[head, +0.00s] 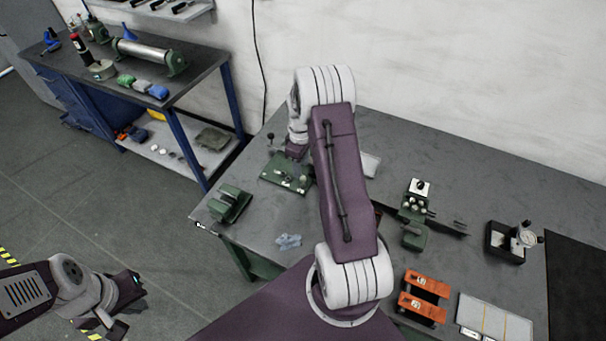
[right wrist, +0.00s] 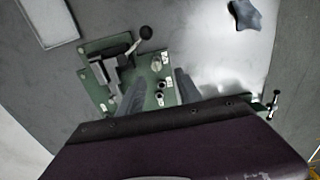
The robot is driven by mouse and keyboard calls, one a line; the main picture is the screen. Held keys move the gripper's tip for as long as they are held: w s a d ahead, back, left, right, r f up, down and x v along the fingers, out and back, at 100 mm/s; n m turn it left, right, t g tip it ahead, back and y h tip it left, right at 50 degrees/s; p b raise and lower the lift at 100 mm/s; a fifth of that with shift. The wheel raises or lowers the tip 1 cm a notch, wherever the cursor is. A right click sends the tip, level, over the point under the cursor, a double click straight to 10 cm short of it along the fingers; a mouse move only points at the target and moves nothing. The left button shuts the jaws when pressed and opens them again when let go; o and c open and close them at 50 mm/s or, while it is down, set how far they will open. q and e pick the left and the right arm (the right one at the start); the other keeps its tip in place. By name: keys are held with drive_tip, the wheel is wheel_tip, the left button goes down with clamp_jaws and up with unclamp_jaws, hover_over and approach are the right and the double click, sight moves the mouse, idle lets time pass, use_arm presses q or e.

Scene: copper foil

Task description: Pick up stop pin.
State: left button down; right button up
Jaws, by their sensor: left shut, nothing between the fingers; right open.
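A green fixture plate (head: 283,184) lies on the grey workbench, partly behind my right arm in the head view. In the right wrist view the plate (right wrist: 97,73) carries a lever clamp with a black ball (right wrist: 146,32) and several small round metal posts or pins (right wrist: 161,86). I cannot tell for sure which one is the stop pin. My right gripper (right wrist: 160,76) is open above the plate, its two grey fingers on either side of these small parts and holding nothing. My left gripper (head: 137,284) is shut and empty, low at the left, away from the bench.
A green block (head: 230,204) sits at the bench's left edge. A blue-grey cloth (head: 288,241) lies in front of the plate; it also shows in the wrist view (right wrist: 245,15). Orange holders (head: 427,284), a green vise (head: 414,236) and a dial gauge stand (head: 507,241) stand to the right.

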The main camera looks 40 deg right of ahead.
sight(303, 182)
drive_tip(key=f, duration=0.2)
drive_tip(key=f+p, duration=0.1)
drive_tip(key=f, duration=0.1)
drive_tip(key=f+p, duration=0.1)
drive_tip(key=f, duration=0.1)
drive_tip(key=shift+w+d+f, duration=0.15)
drive_tip(key=shift+d+f, duration=0.05)
drive_tip(key=shift+d, duration=0.15)
drive_tip(key=shift+a+f, duration=0.1)
drive_tip(key=shift+f, duration=0.45)
drive_tip(key=c, duration=0.6)
clamp_jaws()
